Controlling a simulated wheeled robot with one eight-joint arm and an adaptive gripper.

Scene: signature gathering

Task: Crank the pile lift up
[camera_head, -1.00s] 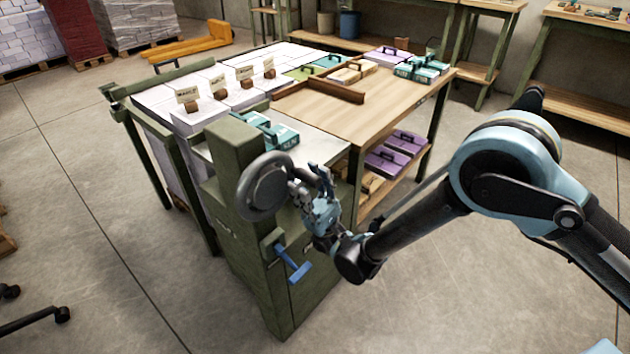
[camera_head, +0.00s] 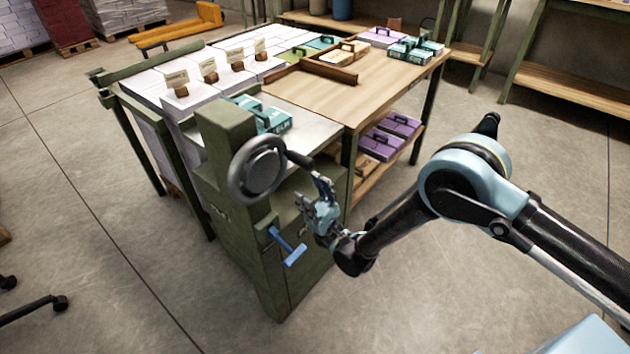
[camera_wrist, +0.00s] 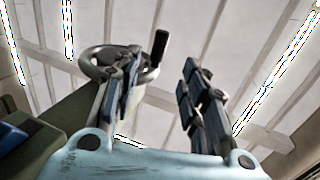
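The round grey crank wheel (camera_head: 257,170) stands on the green post of the pile lift (camera_head: 225,150). Its dark handle (camera_head: 299,159) sticks out at the wheel's upper right. My gripper (camera_head: 317,197) is just right of the wheel and below the handle. In the wrist view the wheel (camera_wrist: 92,62) is behind the left finger, and the black handle (camera_wrist: 160,47) shows between the two finger tips in the picture. My gripper (camera_wrist: 165,85) is open, its fingers apart with nothing held. Whether a finger touches the handle I cannot tell.
A blue lever (camera_head: 289,247) juts from the post below the wheel. The floor in front is clear.

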